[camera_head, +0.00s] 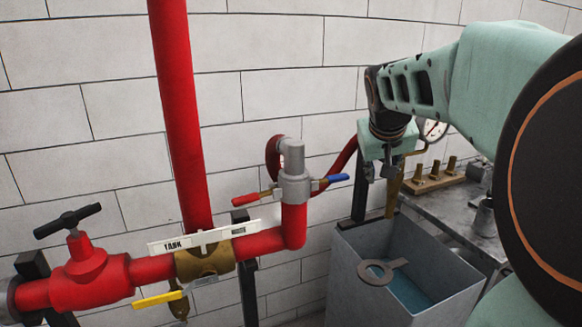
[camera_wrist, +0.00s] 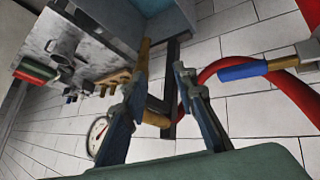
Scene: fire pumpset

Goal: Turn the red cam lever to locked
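The red cam lever (camera_head: 246,201) sticks out to the left of the grey hose coupling (camera_head: 294,186) in the head view, tilted slightly down at its outer end. The blue cam lever (camera_head: 337,178) sticks out to the right; it also shows at the upper right of the wrist view (camera_wrist: 245,72). The red lever is not visible in the wrist view. My gripper (camera_head: 379,176) is to the right of the coupling, above the grey tank, well apart from the red lever. In the wrist view its fingers (camera_wrist: 160,60) are spread apart, with no object visibly gripped.
A red hose (camera_head: 338,166) runs from the coupling toward a dark post (camera_head: 359,188) near my gripper. A brass nozzle (camera_head: 393,200) hangs close behind the fingers. The open tank (camera_head: 370,292) stands below. A yellow-handled valve (camera_head: 158,299) and red pipe (camera_head: 180,110) are left.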

